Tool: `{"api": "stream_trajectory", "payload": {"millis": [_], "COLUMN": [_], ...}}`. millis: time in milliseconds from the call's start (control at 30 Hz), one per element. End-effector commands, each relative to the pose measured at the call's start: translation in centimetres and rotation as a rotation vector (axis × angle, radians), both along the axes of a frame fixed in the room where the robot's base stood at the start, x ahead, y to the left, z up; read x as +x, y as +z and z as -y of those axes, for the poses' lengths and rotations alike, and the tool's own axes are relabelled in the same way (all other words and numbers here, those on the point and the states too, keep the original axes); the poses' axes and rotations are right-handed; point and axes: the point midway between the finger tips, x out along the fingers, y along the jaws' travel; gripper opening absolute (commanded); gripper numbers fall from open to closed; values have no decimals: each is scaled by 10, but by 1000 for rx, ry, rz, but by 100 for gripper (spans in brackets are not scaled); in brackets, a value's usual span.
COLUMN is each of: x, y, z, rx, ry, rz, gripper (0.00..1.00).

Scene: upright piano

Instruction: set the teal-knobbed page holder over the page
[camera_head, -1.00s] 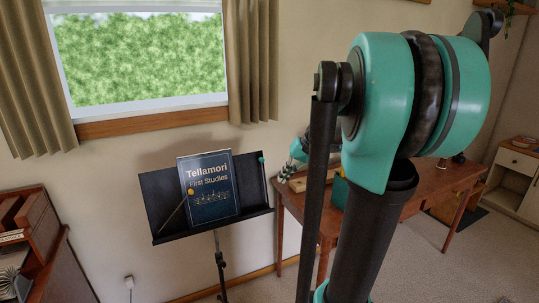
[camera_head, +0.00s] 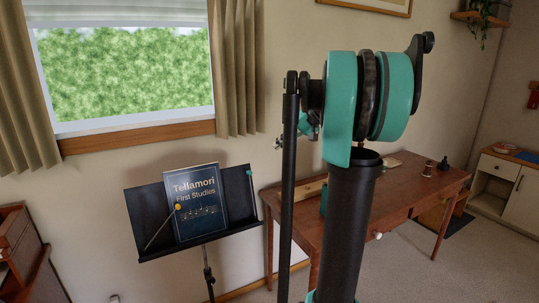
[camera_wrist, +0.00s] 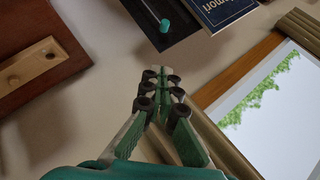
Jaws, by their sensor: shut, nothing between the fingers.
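The black music stand (camera_head: 147,208) holds a dark blue book (camera_head: 203,220) titled "Tellamori First Studies". The teal-knobbed page holder (camera_head: 250,173) stands nearly upright at the stand's right side, beside the book and off its cover. In the wrist view its teal knob (camera_wrist: 165,26) shows beyond the fingertips, near the book's edge (camera_wrist: 228,12). A yellow-knobbed holder (camera_head: 178,207) slants to the book's left edge. My gripper (camera_wrist: 163,78) is shut and empty, apart from the teal knob. In the head view my arm hides most of it.
A wooden desk (camera_head: 410,190) stands right of the stand, partly behind my arm. The window (camera_head: 125,75) and curtain (camera_head: 238,70) are behind the stand. A wooden cabinet (camera_head: 28,250) is at the left. Bare wall lies between stand and window.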

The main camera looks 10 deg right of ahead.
Motion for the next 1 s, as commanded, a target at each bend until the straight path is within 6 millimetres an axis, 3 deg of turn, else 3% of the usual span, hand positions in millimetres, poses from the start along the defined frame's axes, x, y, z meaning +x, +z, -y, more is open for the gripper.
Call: {"api": "stream_trajectory", "payload": {"millis": [467,700,1000], "x": [35,25,21], "y": [-60,-82,-88], "z": [-56,-76,-81], "rx": [-1,0,0], "ry": [3,1,0], "rz": [1,0,0], "gripper": [0,0,0]}}
